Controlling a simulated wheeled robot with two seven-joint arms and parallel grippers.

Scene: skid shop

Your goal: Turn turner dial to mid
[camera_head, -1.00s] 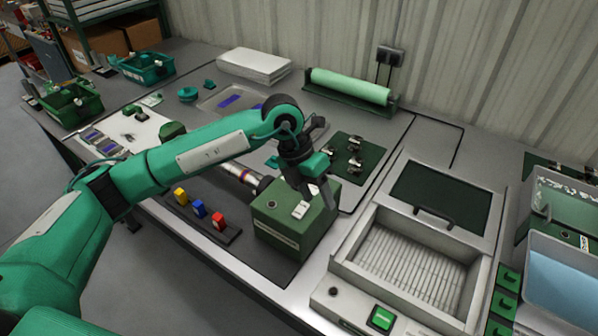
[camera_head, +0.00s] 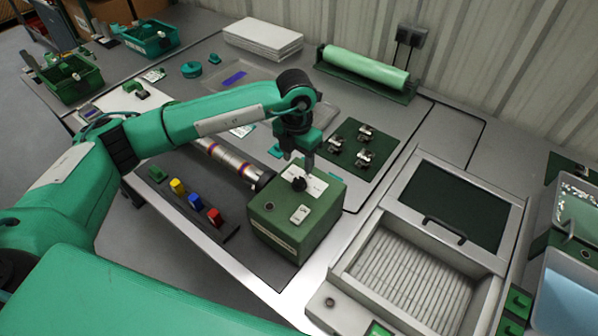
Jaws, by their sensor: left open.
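The green turner box (camera_head: 282,232) stands on the bench at the middle of the view. On its top is a dark round dial (camera_head: 298,183) on a white label plate, with a white rocker switch and a dark button nearer the front. My left gripper (camera_head: 304,170) points down right above the dial, its fingertips at or very near the knob. It is open; I cannot tell whether the fingers touch the dial. The dial's pointer setting is too small to read. My right gripper is not in view.
A metal tube (camera_head: 226,158) extends left from the box. A rack with yellow, blue and red pieces (camera_head: 196,202) sits at its left. A green mat (camera_head: 357,148) with small metal parts lies behind. A lidded metal tray (camera_head: 420,275) stands to the right.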

